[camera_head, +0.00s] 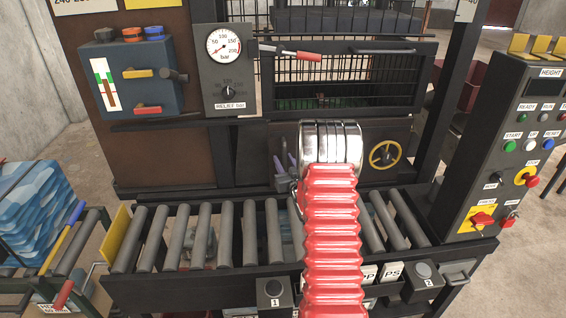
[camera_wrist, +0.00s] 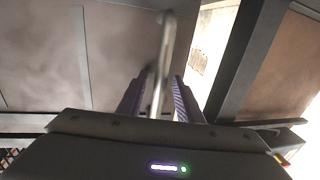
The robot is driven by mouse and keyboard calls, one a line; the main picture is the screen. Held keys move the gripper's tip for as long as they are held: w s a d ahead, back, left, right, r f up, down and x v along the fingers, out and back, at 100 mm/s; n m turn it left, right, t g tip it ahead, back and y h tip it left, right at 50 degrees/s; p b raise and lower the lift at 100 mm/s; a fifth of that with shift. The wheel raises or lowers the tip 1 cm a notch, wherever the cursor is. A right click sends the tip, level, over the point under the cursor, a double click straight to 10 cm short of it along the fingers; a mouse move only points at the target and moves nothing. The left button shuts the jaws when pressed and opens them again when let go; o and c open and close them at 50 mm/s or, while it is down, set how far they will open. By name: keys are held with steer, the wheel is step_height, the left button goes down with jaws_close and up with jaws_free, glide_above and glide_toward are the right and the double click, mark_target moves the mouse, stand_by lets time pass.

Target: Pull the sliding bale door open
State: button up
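In the wrist view, a pale metal bar handle (camera_wrist: 165,45) stands in front of a large grey-brown panel (camera_wrist: 45,60), which looks like the bale door. My gripper (camera_wrist: 157,95) has its two purple fingers apart, one on each side of the handle's lower part. I see narrow gaps between the bar and the fingers, so they do not look closed on it. In the head view my gripper (camera_head: 284,165) is by the dark lower panel (camera_head: 254,150), behind the rollers. My red arm and chrome wrist hide much of that panel and the handle.
A roller conveyor (camera_head: 228,235) runs in front of the press. A yellow handwheel (camera_head: 385,154) is right of my wrist. A mesh guard (camera_head: 345,80) and pressure gauge (camera_head: 224,46) are above. A control panel (camera_head: 510,150) stands at right, a blue wrapped bale (camera_head: 35,210) at left.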

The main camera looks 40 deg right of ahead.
jaws_close()
stand_by(0.3)
